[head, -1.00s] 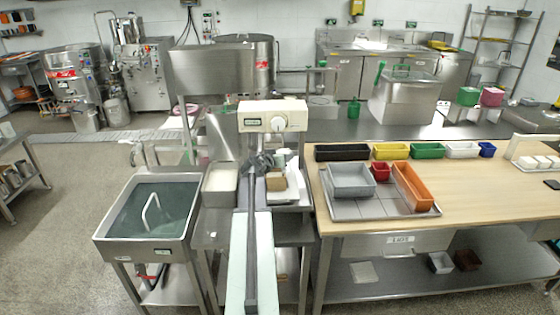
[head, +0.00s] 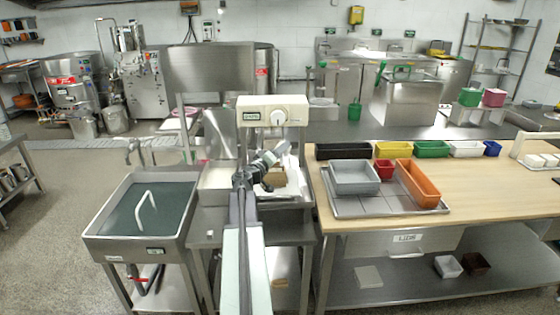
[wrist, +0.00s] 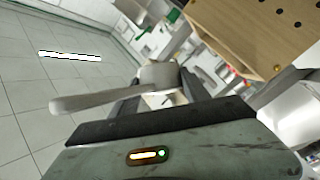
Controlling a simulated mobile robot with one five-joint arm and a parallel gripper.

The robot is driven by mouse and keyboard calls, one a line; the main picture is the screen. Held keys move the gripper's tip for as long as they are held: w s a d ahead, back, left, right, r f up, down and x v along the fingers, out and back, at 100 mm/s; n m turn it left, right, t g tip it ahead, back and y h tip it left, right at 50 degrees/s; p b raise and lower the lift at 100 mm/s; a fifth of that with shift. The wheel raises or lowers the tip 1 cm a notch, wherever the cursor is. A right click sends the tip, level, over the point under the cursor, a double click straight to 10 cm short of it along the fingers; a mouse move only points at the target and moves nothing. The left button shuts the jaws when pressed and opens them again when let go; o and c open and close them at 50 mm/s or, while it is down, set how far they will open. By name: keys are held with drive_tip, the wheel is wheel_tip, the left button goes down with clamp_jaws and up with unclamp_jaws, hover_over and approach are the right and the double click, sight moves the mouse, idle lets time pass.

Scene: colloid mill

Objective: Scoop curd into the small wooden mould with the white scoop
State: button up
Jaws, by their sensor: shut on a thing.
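The white scoop (wrist: 115,93) shows in the wrist view, its handle pointing left and its head near the middle, just past the dark edge of my gripper. My gripper (head: 266,162) is shut on it; the fingertips are hard to make out. The small wooden mould (wrist: 240,40) is at the upper right of the wrist view, with holes in its side. In the head view the mould (head: 273,178) stands just behind my gripper, partly hidden by it. The curd is not clearly visible, nor is anything in the scoop's head.
The wooden table (head: 470,190) at right holds a tray with grey, red and orange bins.

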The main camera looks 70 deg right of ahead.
drive_tip(key=n+b, duration=0.1)
drive_tip(key=n+h+b, duration=0.2)
drive_tip(key=shift+w+a+r+n, duration=0.1)
drive_tip(key=shift+w+n, duration=0.15)
drive_tip(key=shift+n, duration=0.05)
drive_tip(key=shift+r+n+t+h+b, duration=0.2)
drive_tip(key=shift+n+t+h+b, duration=0.15)
drive_tip(key=shift+n, duration=0.15)
drive_tip(key=shift+w, duration=0.1)
